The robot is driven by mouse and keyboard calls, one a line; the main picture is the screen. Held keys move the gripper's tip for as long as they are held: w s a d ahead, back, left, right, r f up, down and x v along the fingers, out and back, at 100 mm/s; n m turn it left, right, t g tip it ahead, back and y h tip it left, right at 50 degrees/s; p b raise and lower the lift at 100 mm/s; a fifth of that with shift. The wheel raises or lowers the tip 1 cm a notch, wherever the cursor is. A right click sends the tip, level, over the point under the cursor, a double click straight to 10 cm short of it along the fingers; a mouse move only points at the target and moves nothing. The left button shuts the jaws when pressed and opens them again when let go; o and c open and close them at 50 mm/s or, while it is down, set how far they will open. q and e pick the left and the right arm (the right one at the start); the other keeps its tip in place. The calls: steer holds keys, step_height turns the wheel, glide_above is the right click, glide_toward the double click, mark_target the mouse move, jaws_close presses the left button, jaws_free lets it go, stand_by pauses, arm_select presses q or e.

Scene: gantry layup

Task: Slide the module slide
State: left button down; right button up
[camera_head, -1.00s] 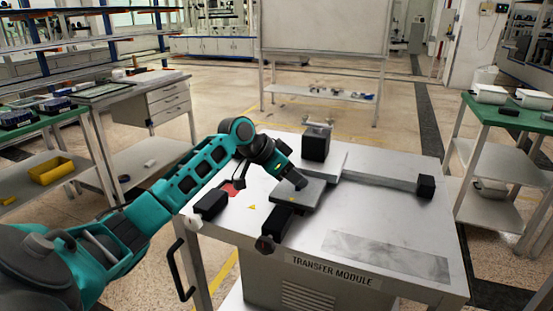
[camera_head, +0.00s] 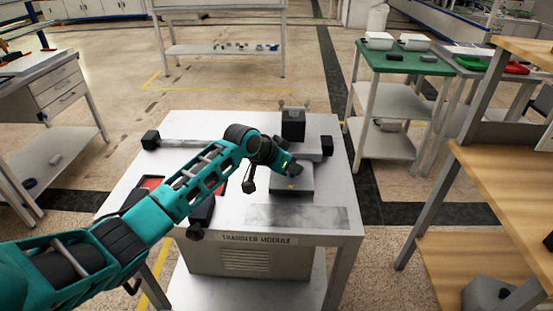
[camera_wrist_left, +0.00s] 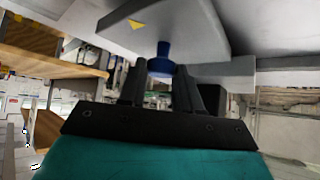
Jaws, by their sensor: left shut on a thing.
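The module slide (camera_head: 292,180) is a grey plate on a carriage that rides a cross rail (camera_head: 192,143) on the transfer module table (camera_head: 300,233). It sits near the rail's right end. A black block (camera_head: 293,125) stands at the rear of the carriage. My left gripper (camera_head: 290,168) is at the plate. In the left wrist view, my left gripper's fingers (camera_wrist_left: 162,85) are closed around a blue knob (camera_wrist_left: 163,62) beneath the grey plate (camera_wrist_left: 190,30), which bears a yellow triangle. The head view hides the knob. My right gripper is not in view.
Black end blocks cap the rail at left (camera_head: 151,140) and right (camera_head: 327,146). A dark bar (camera_head: 203,210) and a red patch (camera_head: 152,182) lie at the table's left, partly behind my arm. A green-topped table (camera_head: 400,57) and wooden shelves (camera_head: 510,165) stand to the right.

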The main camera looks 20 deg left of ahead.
arm_select(q)
steer(key=shift+d, duration=0.3)
steer(key=c, duration=0.8)
jaws_free()
steer(key=shift+w, duration=0.1)
steer(key=shift+a, duration=0.1)
steer(key=shift+s+a+r, duration=0.1)
steer(key=shift+s+r, duration=0.1)
steer(key=shift+r, duration=0.1)
steer(key=p+v, duration=0.1)
steer(key=v, duration=1.1)
steer(key=shift+s+p, duration=0.1)
steer(key=shift+p, duration=0.3)
